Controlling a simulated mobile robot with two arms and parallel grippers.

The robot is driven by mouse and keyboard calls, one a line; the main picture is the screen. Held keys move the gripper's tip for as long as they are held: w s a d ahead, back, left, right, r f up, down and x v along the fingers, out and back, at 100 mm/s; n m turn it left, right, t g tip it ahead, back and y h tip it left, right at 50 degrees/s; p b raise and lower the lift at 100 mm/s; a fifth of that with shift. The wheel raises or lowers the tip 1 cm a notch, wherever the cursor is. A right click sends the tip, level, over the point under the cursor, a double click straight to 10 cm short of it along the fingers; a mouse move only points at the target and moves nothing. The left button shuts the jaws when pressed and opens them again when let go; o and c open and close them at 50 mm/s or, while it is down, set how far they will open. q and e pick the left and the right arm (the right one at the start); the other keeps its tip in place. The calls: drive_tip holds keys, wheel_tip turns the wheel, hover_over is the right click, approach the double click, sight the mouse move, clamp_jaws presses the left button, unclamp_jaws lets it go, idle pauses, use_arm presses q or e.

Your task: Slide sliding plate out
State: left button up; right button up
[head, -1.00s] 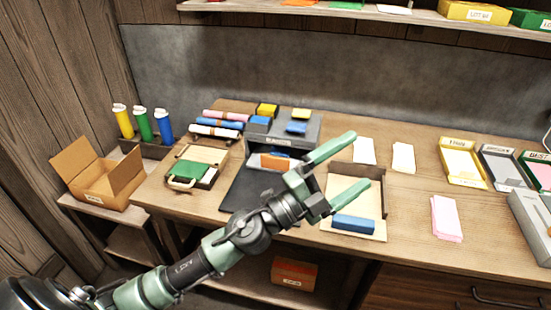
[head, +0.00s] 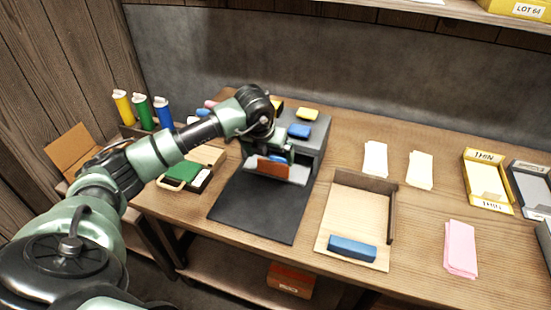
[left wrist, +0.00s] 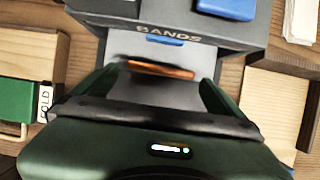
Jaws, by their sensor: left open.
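The grey press-like unit (head: 311,140) stands on the table with a dark flat base (head: 262,208) in front. A light grey plate (head: 290,181) with an orange-brown bar (head: 272,168) sits at its front; I take this as the sliding plate. The bar (left wrist: 160,70) and a blue piece under the BANDS label (left wrist: 165,41) show in the left wrist view. My left gripper (head: 276,152) is open at the unit's front, partly hidden by its own wrist. In the left wrist view its fingers (left wrist: 160,80) stand either side of the bar, apparently not gripping it. My right gripper is not in view.
A wooden tray (head: 350,215) with a blue block (head: 352,248) lies right of the unit. A green-topped box (head: 185,173) is at its left. Yellow (head: 307,114) and blue (head: 299,131) blocks sit on the unit. Pink sheets (head: 460,248) lie farther right.

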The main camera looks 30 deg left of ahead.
sight(273, 162)
use_arm(q)
drive_tip(key=x, duration=0.4)
drive_tip(key=shift+w+f+p, duration=0.15)
drive_tip(key=shift+p, duration=0.15)
drive_tip(key=shift+w+f, duration=0.2)
drive_tip(key=shift+f, duration=0.4)
drive_tip(key=c, duration=1.7)
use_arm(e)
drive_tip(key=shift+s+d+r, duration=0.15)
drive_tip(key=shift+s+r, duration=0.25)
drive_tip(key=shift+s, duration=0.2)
